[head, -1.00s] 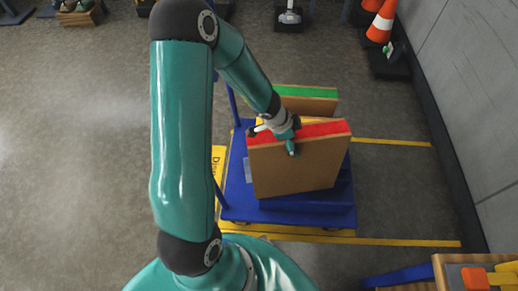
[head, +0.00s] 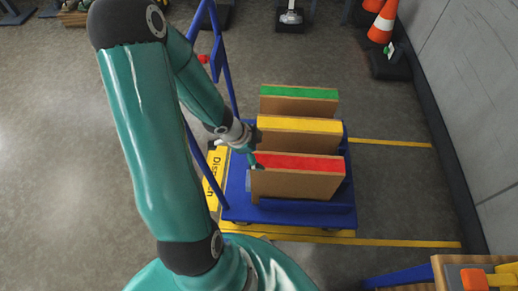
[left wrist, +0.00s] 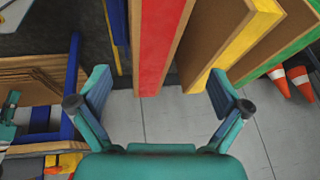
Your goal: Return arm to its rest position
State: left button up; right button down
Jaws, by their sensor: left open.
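My left arm comes in from the left in the head view. Its gripper (head: 252,156) is beside the left end of the red-topped panel (head: 300,163), over the blue cart (head: 237,203). In the left wrist view the left gripper (left wrist: 158,100) is open, with nothing between its fingers. The red-topped panel (left wrist: 160,40) and the yellow-topped panel (left wrist: 245,42) show beyond the fingers. In the head view the red, yellow (head: 300,125) and green-topped (head: 300,93) panels stand upright in a row on the cart. My right gripper is not in view.
The cart's blue handle frame (head: 217,50) rises on its left, near my arm. Orange cones (head: 382,22) stand by the grey wall (head: 465,75) at upper right. A wooden crate (head: 440,268) is at lower right. Open floor (head: 60,160) lies to the left.

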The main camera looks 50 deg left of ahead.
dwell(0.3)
pick_arm(q)
jog(key=shift+w+d+r, duration=0.1)
jog(key=shift+w+d, duration=0.1)
jog(key=shift+d, duration=0.1)
jog(key=s+d+f+n+g+h, duration=0.15)
jog(key=d+f+n, duration=0.45)
jog(key=d, duration=0.6)
jog(key=s+d+f+n+g+h, duration=0.1)
jog(key=d+f+n+g, duration=0.25)
jog(key=d+f, duration=0.65)
notch_tip(320, 180, up, 22)
jog(key=d+p, duration=0.2)
jog(key=p, duration=1.8)
jog(key=shift+s+d+r+t, duration=0.2)
jog(key=shift+d+r+t, duration=0.05)
jog(key=shift+t, duration=0.05)
